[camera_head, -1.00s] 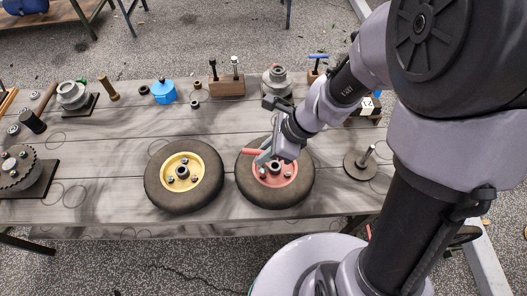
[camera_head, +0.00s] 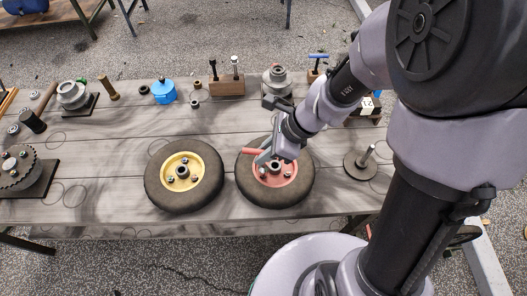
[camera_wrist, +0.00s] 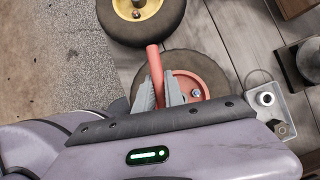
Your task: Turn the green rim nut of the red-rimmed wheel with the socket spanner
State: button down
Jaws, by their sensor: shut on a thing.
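The red-rimmed wheel (camera_head: 306,184) lies flat on the grey plank table, with a dark tyre and a red hub. In the wrist view its red rim (camera_wrist: 208,78) shows behind my fingers with a bolt head or nut on it. My gripper (camera_head: 264,155) is over the far side of this rim, shut on the red handle of the socket spanner (camera_head: 251,151). The handle (camera_wrist: 154,62) sticks up between the grey fingers in the wrist view. The spanner's lower end is hidden, so I cannot tell whether it sits on a nut. I cannot make out the green nut.
A yellow-rimmed wheel (camera_head: 213,190) lies just left. A base plate with a post (camera_head: 361,165) stands to the right. Behind are a grey housing (camera_head: 277,83), a wooden block with bolts (camera_head: 227,89) and a blue part (camera_head: 163,92). Bare planks lie between the wheels and the back row.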

jog(key=shift+f, duration=0.2)
jog(key=shift+f+b, duration=0.3)
jog(key=shift+b, duration=0.15)
jog(key=shift+f+b, duration=0.7)
jog(key=shift+f, duration=0.05)
dwell(1.3)
